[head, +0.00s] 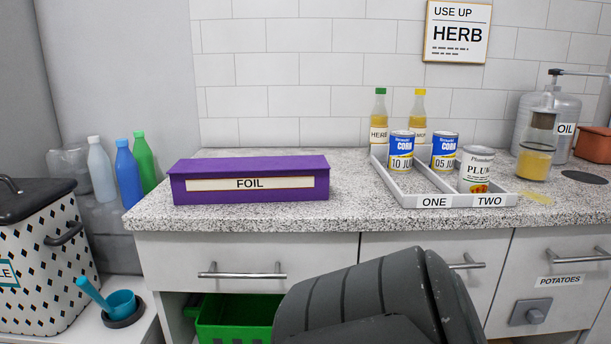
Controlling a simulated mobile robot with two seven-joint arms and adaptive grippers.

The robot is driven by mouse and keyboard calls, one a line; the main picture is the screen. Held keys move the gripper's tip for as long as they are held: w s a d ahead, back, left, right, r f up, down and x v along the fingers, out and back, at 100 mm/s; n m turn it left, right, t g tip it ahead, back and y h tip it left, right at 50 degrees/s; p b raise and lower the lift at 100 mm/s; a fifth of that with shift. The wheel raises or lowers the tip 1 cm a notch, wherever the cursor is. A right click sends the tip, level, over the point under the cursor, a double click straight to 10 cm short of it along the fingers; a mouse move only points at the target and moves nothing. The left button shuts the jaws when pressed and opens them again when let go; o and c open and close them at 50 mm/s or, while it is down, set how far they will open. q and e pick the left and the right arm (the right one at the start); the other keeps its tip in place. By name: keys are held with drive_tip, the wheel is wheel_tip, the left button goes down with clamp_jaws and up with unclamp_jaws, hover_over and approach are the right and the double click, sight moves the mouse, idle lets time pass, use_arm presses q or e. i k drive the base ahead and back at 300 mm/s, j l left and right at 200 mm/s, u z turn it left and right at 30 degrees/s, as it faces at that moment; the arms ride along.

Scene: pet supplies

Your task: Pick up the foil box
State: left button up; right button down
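The foil box (249,179) is a long purple box with a white label reading FOIL on its front. It lies flat on the left part of the speckled counter (345,213), near the front edge, with its long side facing me. Its lid looks closed. Neither of my grippers shows in the head view. A dark grey part of my own body is at the bottom middle, in front of the drawers and below the counter top.
A white two-compartment tray (452,201) with cans stands right of the box. Two bottles (379,115) are behind it. Several bottles (127,172) stand beyond the counter's left end. An open green crate (238,318) sits below. The counter around the box is clear.

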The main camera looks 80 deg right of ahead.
sight(304, 185)
drive_tip(key=z, duration=2.1)
